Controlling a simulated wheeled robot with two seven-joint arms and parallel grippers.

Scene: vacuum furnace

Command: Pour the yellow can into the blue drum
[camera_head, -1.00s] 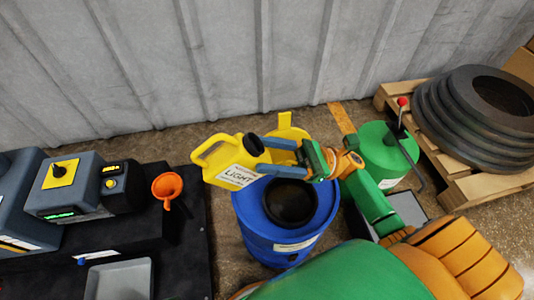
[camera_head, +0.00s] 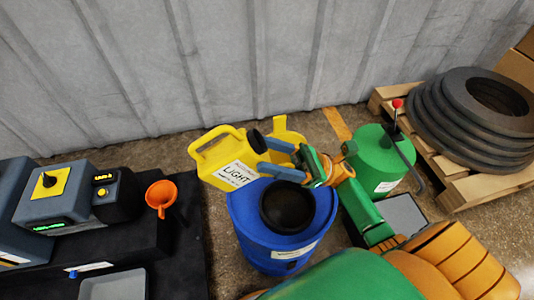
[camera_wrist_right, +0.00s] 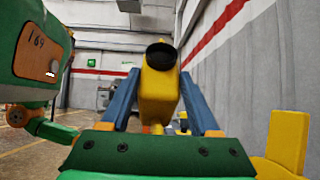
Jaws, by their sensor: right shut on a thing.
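The yellow can (camera_head: 213,151), with a white "LIGHT" label and a dark cap or mouth, is held tilted above the left rim of the blue drum (camera_head: 281,258). The drum has a dark round opening (camera_head: 287,205) on top. My right gripper (camera_head: 263,157) is shut on the can near its dark mouth. In the right wrist view, the can (camera_wrist_right: 158,98) sits between the two blue fingers (camera_wrist_right: 159,85), its dark mouth towards the top. No liquid is visible. My left gripper is not in view.
An orange funnel (camera_head: 161,195) stands on the dark bench (camera_head: 110,235) at left. A green drum (camera_head: 378,160) with a lever stands right of the blue drum. Black tyre-like rings (camera_head: 480,105) lie on a wooden pallet (camera_head: 470,187). The grey wall (camera_head: 230,60) is behind.

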